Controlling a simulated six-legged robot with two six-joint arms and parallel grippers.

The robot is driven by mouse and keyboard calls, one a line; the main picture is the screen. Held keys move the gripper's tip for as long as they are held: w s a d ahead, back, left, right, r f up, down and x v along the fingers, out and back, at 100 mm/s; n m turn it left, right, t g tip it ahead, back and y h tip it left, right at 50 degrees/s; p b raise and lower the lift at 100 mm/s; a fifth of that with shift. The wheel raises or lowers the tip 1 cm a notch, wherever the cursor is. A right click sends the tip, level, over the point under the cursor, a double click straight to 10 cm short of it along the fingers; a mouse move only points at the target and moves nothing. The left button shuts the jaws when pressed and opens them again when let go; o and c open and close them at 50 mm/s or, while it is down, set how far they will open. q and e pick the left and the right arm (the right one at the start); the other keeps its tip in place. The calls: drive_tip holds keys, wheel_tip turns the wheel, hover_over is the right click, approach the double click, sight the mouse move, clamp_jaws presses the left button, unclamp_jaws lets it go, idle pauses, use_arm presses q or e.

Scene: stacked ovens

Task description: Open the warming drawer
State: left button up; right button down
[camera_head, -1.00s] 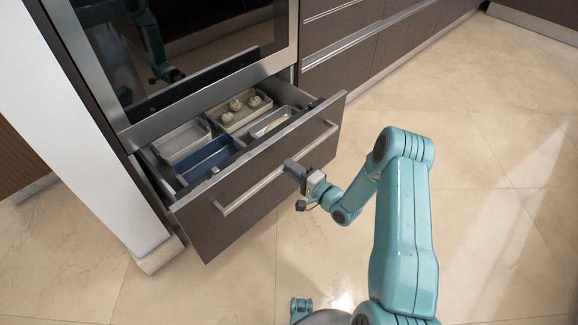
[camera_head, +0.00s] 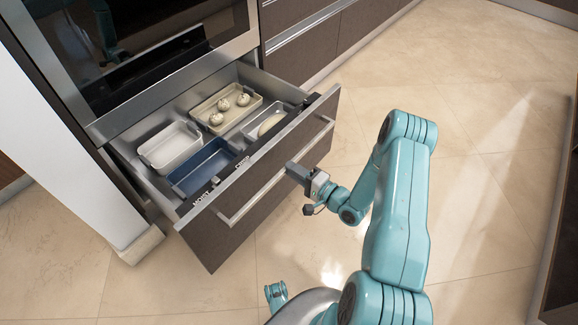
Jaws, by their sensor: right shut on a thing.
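The warming drawer (camera_head: 240,225) sits below the oven and stands well out from the cabinet. Its front is dark brown with a long pale bar handle (camera_head: 262,190). My right gripper (camera_head: 293,171) is shut on the handle, right of its middle. Inside the drawer are a white tray (camera_head: 170,146), a blue tray (camera_head: 186,183), a beige tray with several round buns (camera_head: 205,117) and a grey tray with a pale loaf (camera_head: 247,128).
The oven with a dark glass door (camera_head: 150,40) is above the drawer. A white panel (camera_head: 60,150) stands to the left, close to the drawer's side. Brown drawers (camera_head: 330,45) line the back. The tiled floor (camera_head: 470,150) is clear on the right. A dark edge shows at the far right.

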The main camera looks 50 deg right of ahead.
drive_tip(key=shift+s, duration=0.15)
drive_tip(key=c, duration=1)
unclamp_jaws()
drive_tip(key=shift+c, duration=0.2)
drive_tip(key=shift+s, duration=0.1)
drive_tip(key=s+d+p, duration=0.1)
drive_tip(key=s+p, duration=0.2)
drive_tip(key=s, duration=1.3)
drive_tip(key=shift+d+p, duration=0.15)
drive_tip(key=shift+p, duration=0.2)
